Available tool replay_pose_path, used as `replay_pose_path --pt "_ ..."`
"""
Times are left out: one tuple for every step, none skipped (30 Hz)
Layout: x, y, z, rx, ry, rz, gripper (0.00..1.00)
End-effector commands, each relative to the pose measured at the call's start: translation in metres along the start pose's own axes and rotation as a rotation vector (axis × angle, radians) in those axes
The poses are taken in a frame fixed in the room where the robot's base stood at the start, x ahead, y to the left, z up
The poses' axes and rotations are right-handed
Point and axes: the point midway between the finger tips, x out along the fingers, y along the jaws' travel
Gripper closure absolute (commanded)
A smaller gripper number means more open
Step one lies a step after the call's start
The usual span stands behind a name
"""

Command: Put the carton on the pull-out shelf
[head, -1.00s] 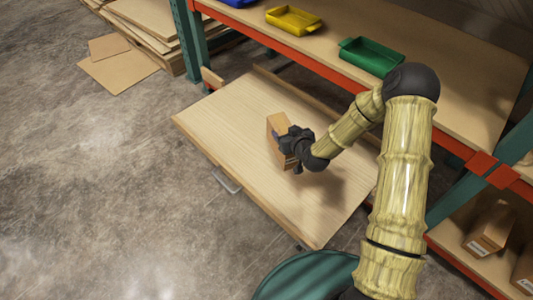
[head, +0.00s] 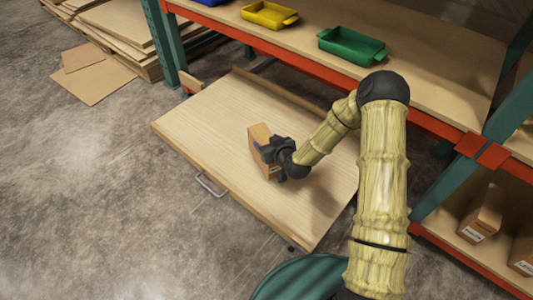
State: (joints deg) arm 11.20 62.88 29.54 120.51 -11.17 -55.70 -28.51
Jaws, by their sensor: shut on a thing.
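The carton (head: 258,137) is a small brown box, upright on or just above the pull-out shelf; I cannot tell whether its base touches the wood. The pull-out shelf (head: 210,119) is a pale wooden board with a metal handle on its front edge, drawn out from the rack. My gripper (head: 270,151) is shut on the carton from its right side. The gripper and wrist hide part of the carton, and the fingertips are hard to make out.
The rack's upper shelf holds a yellow tray (head: 269,16), a green tray (head: 352,46) and a blue tray. Cartons (head: 482,214) stand on a lower shelf at the right. Boards and flat cardboard (head: 95,82) lie at the left. The pull-out shelf is bare around the carton.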

Motion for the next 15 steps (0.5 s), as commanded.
replay_pose_path --pt "0.002 0.0 0.001 -0.001 0.008 0.0 1.0" --pt "0.002 0.0 0.001 -0.002 0.008 0.0 1.0" --pt "0.002 0.0 0.001 -0.002 0.008 0.0 1.0" --pt "0.002 0.0 0.0 -0.002 0.008 0.0 1.0" --pt "0.002 0.0 0.0 -0.002 0.008 0.0 1.0" --pt "0.002 0.0 0.0 -0.002 0.008 0.0 1.0" --pt "0.002 0.0 0.0 -0.002 0.008 0.0 1.0" --pt "0.002 0.0 0.0 -0.002 0.008 0.0 1.0" --pt "0.002 0.0 0.0 -0.002 0.008 0.0 1.0" --pt "0.002 0.0 0.0 -0.002 0.008 0.0 1.0" --pt "0.002 0.0 0.001 -0.002 0.008 0.0 1.0" --pt "0.003 0.0 0.004 -0.002 0.007 0.0 1.0" --pt "0.004 0.0 0.006 -0.002 0.007 0.0 1.0" --pt "0.006 0.0 0.009 -0.002 0.007 0.0 1.0" --pt "0.008 0.0 0.014 -0.002 0.007 0.0 1.0"
